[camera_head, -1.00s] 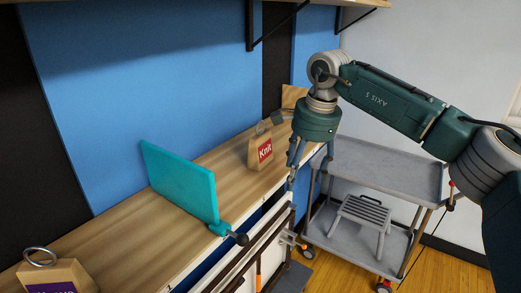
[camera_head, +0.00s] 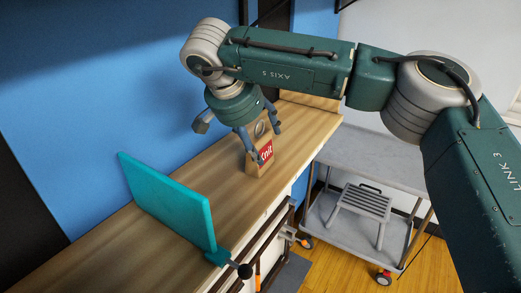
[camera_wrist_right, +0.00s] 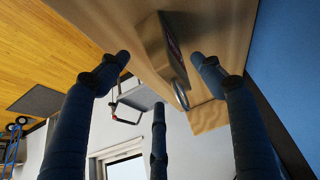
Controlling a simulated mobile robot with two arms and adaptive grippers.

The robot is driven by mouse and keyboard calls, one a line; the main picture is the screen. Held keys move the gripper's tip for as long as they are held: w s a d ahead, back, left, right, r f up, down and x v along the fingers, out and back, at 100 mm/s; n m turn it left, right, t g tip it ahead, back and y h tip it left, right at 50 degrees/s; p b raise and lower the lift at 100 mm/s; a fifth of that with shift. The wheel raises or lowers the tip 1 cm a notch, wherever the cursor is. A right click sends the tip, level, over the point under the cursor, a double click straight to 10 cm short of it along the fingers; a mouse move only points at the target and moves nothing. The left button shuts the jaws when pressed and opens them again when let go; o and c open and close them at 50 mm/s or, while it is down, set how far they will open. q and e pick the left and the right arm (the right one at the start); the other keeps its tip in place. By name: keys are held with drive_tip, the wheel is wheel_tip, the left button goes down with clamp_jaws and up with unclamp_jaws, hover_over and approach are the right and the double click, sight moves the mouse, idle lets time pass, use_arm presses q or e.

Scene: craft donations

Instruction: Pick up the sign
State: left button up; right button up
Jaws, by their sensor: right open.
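The sign (camera_head: 258,160) is a small wooden block with a red "Knit" label and a metal ring on top, standing on the wooden counter. My right gripper (camera_head: 263,139) is open just above it, with its fingers around the ring's upper end and partly covering the sign. In the right wrist view the sign (camera_wrist_right: 163,48) and its ring (camera_wrist_right: 180,95) show between the spread fingers of the gripper (camera_wrist_right: 160,72). I cannot tell whether any finger touches it. My left gripper is out of view.
A teal panel (camera_head: 168,205) is clamped to the counter (camera_head: 215,185) left of the sign. A grey cart (camera_head: 370,160) holding a slatted stool (camera_head: 366,203) stands to the right. A blue wall (camera_head: 90,90) is behind the counter.

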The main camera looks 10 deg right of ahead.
sight(263, 151)
drive_tip(key=shift+p+x, duration=0.7)
drive_tip(key=shift+x, duration=0.55)
drive_tip(key=x, duration=0.1)
drive_tip(key=p+x, duration=0.1)
drive_tip(key=x, duration=0.1)
drive_tip(key=shift+w+a+f, duration=0.1)
drive_tip(key=shift+w+f, duration=0.1)
drive_tip(key=shift+w, duration=0.15)
drive_tip(key=shift+f, duration=0.1)
drive_tip(key=c, duration=1.2)
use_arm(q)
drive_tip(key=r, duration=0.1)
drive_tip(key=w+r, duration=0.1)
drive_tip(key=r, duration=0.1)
use_arm(e)
drive_tip(key=shift+c, duration=0.7)
